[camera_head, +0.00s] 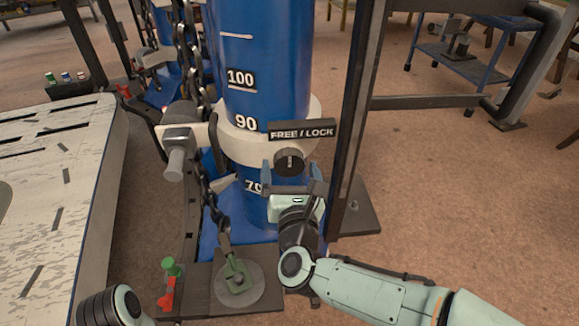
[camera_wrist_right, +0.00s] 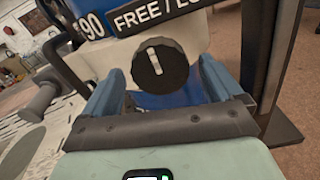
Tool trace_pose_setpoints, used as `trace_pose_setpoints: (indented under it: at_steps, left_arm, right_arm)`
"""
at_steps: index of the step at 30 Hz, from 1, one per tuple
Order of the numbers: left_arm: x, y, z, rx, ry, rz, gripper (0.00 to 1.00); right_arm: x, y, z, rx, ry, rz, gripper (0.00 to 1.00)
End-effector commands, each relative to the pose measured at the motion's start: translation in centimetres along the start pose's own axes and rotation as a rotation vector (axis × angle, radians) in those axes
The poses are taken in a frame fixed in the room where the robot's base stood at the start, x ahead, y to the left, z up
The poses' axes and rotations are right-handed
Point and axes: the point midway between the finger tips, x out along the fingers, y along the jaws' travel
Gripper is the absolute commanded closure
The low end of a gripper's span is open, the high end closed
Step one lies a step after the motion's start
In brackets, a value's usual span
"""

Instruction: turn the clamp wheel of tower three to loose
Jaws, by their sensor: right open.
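A blue tower (camera_head: 265,60) with white height marks stands in the middle of the head view. A pale collar (camera_head: 235,150) goes around it. A black clamp wheel (camera_head: 289,162) sits on the collar under a FREE / LOCK label (camera_head: 301,130). In the right wrist view the wheel (camera_wrist_right: 160,64) shows a white pointer line, close to upright. My right gripper (camera_head: 291,180) is open, its blue fingers on either side of the wheel's front and apart from it in the wrist view. Part of my left arm shows at the bottom left; its gripper is out of view. I see no tower number.
A chain (camera_head: 205,130) hangs left of the tower, down to a green shackle (camera_head: 236,272) on a round plate. A grey knob (camera_head: 176,160) sticks out left of the collar. A dark upright post (camera_head: 355,120) stands close on the right. A pale panel (camera_head: 60,190) lies at left.

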Motion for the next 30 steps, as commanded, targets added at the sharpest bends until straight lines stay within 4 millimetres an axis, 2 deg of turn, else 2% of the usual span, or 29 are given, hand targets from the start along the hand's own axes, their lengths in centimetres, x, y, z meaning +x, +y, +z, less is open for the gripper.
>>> trace_pose_setpoints:
  at_steps: [6, 14, 16, 19, 20, 30]
  left_arm:
    - [0.2, -0.2, 0.3, -0.003, -0.01, -0.004, 1.0]
    - [0.2, -0.2, 0.3, -0.003, -0.01, -0.004, 1.0]
    - [0.2, -0.2, 0.3, -0.003, -0.01, -0.004, 1.0]
    - [0.2, -0.2, 0.3, -0.003, -0.01, -0.004, 1.0]
    - [0.2, -0.2, 0.3, -0.003, -0.01, -0.004, 1.0]
    - [0.3, -0.3, 0.4, -0.004, -0.016, -0.007, 1.0]
  right_arm:
    - [1.6, 0.0, 0.0, 0.0, 0.0, -0.001, 0.07]
    - [1.7, 0.0, 0.0, -0.001, 0.0, -0.001, 0.07]
    - [1.7, 0.0, 0.0, -0.001, 0.0, -0.001, 0.23]
    - [1.7, 0.0, 0.0, -0.001, 0.0, -0.001, 0.56]
    - [1.7, 0.0, 0.0, -0.001, 0.0, -0.001, 0.62]
    - [1.7, -0.1, 0.0, -0.039, 0.0, -0.001, 0.61]
